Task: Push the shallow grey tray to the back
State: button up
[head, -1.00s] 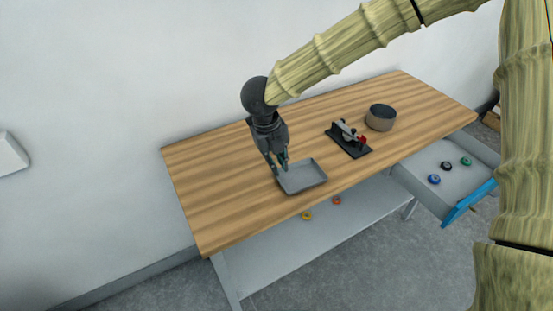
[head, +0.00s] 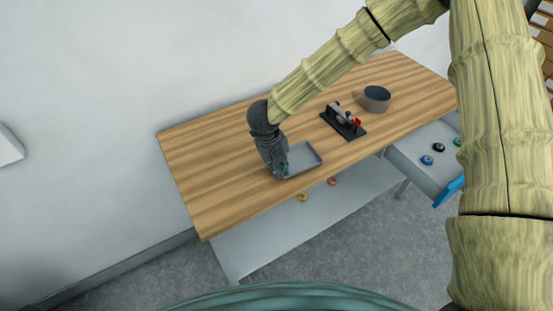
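A black tape dispenser-like device (head: 343,122) stands right of the tray. A dark round bowl (head: 375,98) is behind it. An open drawer (head: 412,165) with several small rolls juts out at right. The wooden table (head: 205,175) is clear on the left.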

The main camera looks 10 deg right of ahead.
jog(key=shift+f, duration=0.3)
grip_shut()
